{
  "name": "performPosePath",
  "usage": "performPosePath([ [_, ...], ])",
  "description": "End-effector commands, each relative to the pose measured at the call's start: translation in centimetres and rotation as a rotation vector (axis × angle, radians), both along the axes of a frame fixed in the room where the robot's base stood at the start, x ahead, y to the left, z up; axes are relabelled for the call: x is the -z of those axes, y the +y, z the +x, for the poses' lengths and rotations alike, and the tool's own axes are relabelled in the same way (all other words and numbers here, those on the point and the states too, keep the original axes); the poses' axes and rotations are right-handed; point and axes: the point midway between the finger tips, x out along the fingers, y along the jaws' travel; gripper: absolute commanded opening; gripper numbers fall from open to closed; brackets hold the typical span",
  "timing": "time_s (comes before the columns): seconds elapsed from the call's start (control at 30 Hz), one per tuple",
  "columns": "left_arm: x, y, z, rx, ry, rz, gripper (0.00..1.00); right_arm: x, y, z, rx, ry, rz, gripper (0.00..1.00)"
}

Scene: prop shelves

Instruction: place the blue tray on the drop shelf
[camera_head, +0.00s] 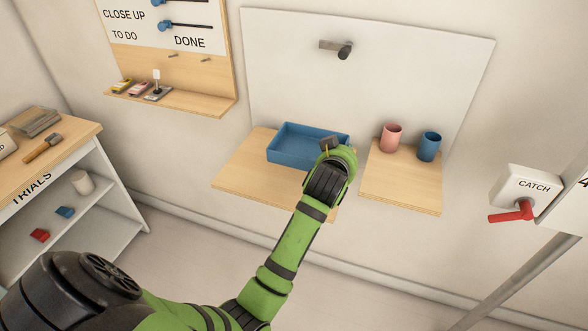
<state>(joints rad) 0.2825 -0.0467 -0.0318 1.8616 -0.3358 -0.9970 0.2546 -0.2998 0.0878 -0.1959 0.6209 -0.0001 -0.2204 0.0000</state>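The blue tray (292,157) is a shallow open box and looks empty. It rests on or just above the left wooden shelf (240,174) below a white panel. No label shows which shelf is the drop shelf. My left gripper (330,146) is at the tray's right end, over its rim. The wrist and hand hide the tray's right front corner and most of the fingers, so I cannot tell whether they are closed on the rim. My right gripper is out of view.
A second wooden shelf (403,186) to the right, across a narrow gap, holds a pink cup (392,138) and a blue cup (429,147). A peg (338,48) sticks out above. A CATCH box with a red handle (513,213) is at right. A bookcase (110,230) stands left.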

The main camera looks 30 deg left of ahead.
Motion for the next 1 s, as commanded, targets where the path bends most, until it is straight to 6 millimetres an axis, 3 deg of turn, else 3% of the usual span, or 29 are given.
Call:
performPosePath([
  [0.23,3.2,5.6,-2.0,-0.003,0.007,0.008,0.00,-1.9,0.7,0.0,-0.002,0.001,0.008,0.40],
  [0.43,5.4,9.0,-3.2,0.000,0.003,0.006,0.00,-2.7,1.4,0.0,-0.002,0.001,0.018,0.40],
  [0.6,6.3,10.0,-3.5,0.001,0.001,0.002,0.00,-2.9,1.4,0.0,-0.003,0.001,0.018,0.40],
  [0.83,9.5,9.9,-3.6,0.000,0.004,0.000,0.00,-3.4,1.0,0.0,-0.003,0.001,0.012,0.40],
  [1.0,10.3,10.0,-3.6,0.001,0.001,0.003,0.00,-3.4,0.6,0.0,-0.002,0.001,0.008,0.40],
])
